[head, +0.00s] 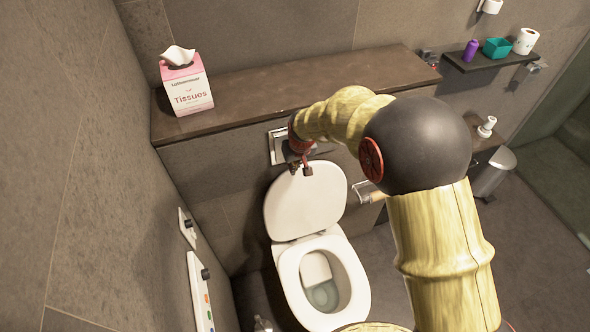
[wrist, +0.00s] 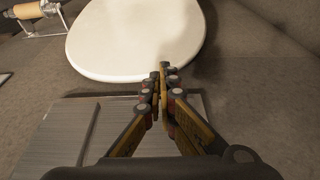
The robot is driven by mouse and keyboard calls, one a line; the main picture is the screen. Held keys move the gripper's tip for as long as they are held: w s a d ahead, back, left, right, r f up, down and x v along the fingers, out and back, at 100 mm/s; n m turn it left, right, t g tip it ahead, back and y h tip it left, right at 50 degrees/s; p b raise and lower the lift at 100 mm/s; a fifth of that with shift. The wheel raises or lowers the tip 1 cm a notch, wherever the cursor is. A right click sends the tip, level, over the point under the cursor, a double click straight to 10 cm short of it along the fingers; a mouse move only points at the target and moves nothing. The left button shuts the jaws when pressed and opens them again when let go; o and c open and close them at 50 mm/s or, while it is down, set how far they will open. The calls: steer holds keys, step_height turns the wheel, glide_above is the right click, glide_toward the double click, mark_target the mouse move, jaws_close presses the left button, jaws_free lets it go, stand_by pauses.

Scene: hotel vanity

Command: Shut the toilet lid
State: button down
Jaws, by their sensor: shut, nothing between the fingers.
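The toilet lid (head: 306,201) is raised and leans back toward the wall, above the open toilet bowl (head: 323,284). In the wrist view the white lid (wrist: 135,38) fills the upper middle. My gripper (head: 307,168) is at the top edge of the lid, on the wall side. In the wrist view my gripper (wrist: 164,68) is shut and empty, its tips close to the lid's rim. I cannot tell whether the tips touch the lid. The seat ring lies down on the bowl.
A metal flush plate (head: 277,147) is on the wall behind my gripper. A brown ledge (head: 290,82) with a tissue box (head: 187,87) runs above. A paper holder (head: 368,192) is right of the lid. A wall panel (head: 200,290) is on the left.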

steer(key=b, duration=0.1)
glide_above(291, 178)
steer(key=s, duration=0.2)
steer(key=f, duration=0.6)
steer(key=shift+w+d, duration=0.15)
steer(key=shift+d, duration=0.2)
steer(key=shift+f, duration=0.65)
steer(key=shift+a+f, duration=0.1)
steer(key=shift+f, duration=0.4)
steer(key=shift+w+f, duration=0.15)
steer(key=shift+f, duration=0.1)
steer(key=shift+w, duration=0.2)
steer(key=shift+r, duration=0.2)
steer(key=shift+s+r+b, duration=0.1)
steer(key=shift+b, duration=0.2)
steer(key=shift+s, duration=0.15)
